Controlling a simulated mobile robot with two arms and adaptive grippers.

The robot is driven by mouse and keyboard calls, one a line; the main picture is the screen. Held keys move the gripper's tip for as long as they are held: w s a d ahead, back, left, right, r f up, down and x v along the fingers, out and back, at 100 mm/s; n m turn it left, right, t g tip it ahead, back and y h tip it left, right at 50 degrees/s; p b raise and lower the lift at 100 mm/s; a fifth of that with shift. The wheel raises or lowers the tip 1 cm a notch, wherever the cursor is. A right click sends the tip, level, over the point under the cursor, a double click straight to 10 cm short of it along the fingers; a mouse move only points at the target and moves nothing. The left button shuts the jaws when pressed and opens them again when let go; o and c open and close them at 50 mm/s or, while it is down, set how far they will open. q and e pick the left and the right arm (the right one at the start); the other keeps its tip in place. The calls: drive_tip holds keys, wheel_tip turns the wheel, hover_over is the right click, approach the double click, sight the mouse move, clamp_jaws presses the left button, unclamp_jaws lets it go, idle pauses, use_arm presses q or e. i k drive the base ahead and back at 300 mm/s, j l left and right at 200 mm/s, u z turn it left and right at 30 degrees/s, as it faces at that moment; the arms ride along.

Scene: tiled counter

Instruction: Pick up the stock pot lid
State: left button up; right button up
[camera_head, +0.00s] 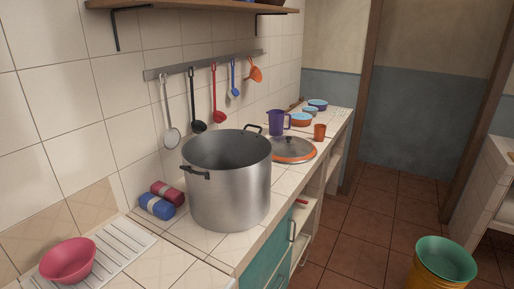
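The stock pot lid (291,149) lies on the tiled counter behind and to the right of the pot. It looks round, with a glassy grey middle, an orange rim and a dark knob on top. The large metal stock pot (230,190) stands upright on the counter, with dark handles and no lid on it. The pot stands close to the lid's left edge in the picture. Neither of my grippers shows in the head view.
A purple jug (276,122) and an orange cup (319,132) stand close behind the lid; several bowls (301,119) sit farther back. Utensils hang from a wall rail (205,65). A pink bowl (68,260) and rolled cloths (157,206) are at left. A bucket (444,262) stands on the floor.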

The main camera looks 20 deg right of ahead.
sight(287, 149)
drive_tip(key=i+l+u, duration=0.25)
drive_tip(key=l+u, duration=0.2)
drive_tip(key=l, duration=0.25)
drive_tip(key=i+l+u, duration=0.1)
drive_tip(key=l+u, duration=0.15)
drive_tip(key=l, duration=0.15)
drive_tip(key=i+l+u, duration=0.2)
drive_tip(key=l, duration=0.2)
drive_tip(key=k+j, duration=0.05)
drive_tip(key=k, duration=0.05)
